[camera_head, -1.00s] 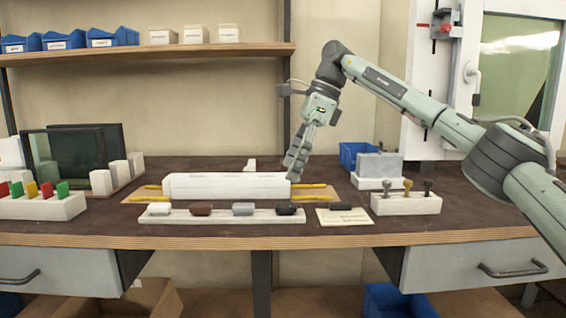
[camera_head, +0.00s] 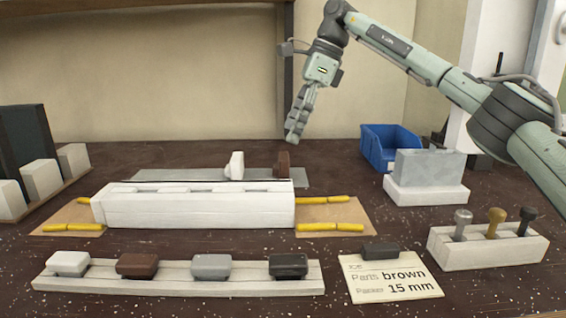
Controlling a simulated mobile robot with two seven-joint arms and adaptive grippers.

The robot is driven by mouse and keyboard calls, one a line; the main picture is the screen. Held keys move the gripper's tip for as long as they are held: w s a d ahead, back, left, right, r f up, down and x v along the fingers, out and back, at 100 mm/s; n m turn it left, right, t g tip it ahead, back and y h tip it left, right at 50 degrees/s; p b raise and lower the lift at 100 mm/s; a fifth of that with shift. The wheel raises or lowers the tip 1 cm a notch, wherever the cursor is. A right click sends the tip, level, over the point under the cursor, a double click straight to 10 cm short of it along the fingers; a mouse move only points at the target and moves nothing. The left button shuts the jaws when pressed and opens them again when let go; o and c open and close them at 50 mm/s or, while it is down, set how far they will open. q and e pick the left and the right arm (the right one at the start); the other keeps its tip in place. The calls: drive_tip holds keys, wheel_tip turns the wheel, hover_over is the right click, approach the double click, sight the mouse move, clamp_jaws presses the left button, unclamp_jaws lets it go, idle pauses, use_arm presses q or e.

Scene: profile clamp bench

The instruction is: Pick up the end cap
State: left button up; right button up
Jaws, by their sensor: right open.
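Several small end caps sit in a row on a white rack (camera_head: 180,284) at the front: a white cap (camera_head: 68,263), a brown cap (camera_head: 137,265), a grey cap (camera_head: 211,266) and a black cap (camera_head: 288,265). A card (camera_head: 395,285) to their right reads "Parts brown" and "15 mm". My right gripper (camera_head: 294,134) hangs fingers down and open, above and behind the long white profile block (camera_head: 195,208), apart from the caps. I see nothing between its fingers. My left gripper is not in view.
Yellow bars (camera_head: 330,227) lie at both ends of the profile block. Behind it stand a small white piece (camera_head: 235,165) and a brown piece (camera_head: 283,164). A pin holder (camera_head: 485,248), a grey block (camera_head: 430,168) and a blue bin (camera_head: 390,147) stand right.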

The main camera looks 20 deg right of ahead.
sight(284, 156)
drive_tip(key=x, duration=0.2)
drive_tip(key=s+x, duration=0.1)
drive_tip(key=x, duration=0.3)
drive_tip(key=shift+s+a+f+b, duration=0.1)
drive_tip(key=shift+f+b, duration=0.25)
drive_tip(key=shift+a+f, duration=0.1)
drive_tip(key=shift+f, duration=0.15)
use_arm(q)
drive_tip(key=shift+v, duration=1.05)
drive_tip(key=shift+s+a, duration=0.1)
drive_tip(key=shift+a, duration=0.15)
use_arm(e)
drive_tip(key=shift+c, duration=0.4)
drive_tip(key=c, duration=1)
drive_tip(key=shift+r, duration=0.1)
